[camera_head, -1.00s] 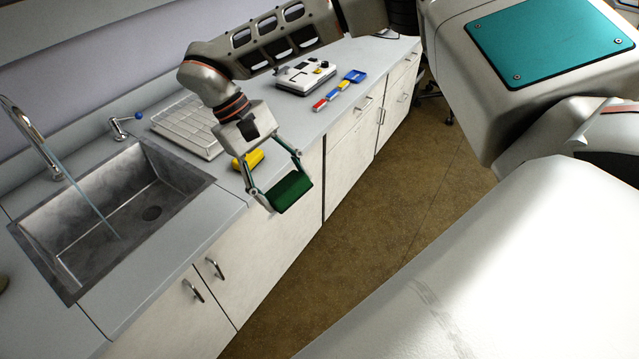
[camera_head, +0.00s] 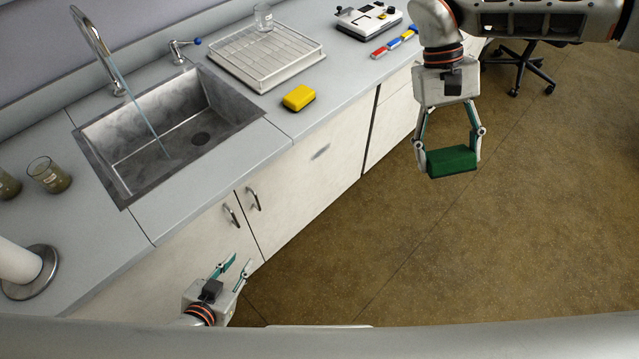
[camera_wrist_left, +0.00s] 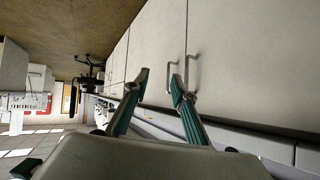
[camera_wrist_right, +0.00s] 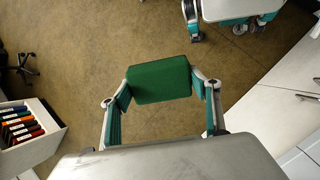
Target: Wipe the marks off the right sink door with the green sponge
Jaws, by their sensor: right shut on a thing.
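The right sink door (camera_head: 300,178) is the pale cabinet front right of the paired handles. A grey smudge (camera_head: 320,152) shows on its upper part. My right gripper (camera_head: 451,158) is shut on the green sponge (camera_head: 453,163), held in the air over the floor, right of the door and apart from it. The right wrist view shows the sponge (camera_wrist_right: 159,81) between both fingers. My left gripper (camera_head: 241,261) is open and empty, low in front of the sink doors. In the left wrist view its fingers (camera_wrist_left: 158,75) are apart near the door handles (camera_wrist_left: 192,72).
The counter holds the sink (camera_head: 190,137) with running water, a yellow sponge (camera_head: 299,97), a wire-rack tray (camera_head: 266,62) and beakers (camera_head: 48,176). A white device (camera_head: 368,20) stands farther back. Brown floor (camera_head: 400,250) is open in front of the cabinets.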

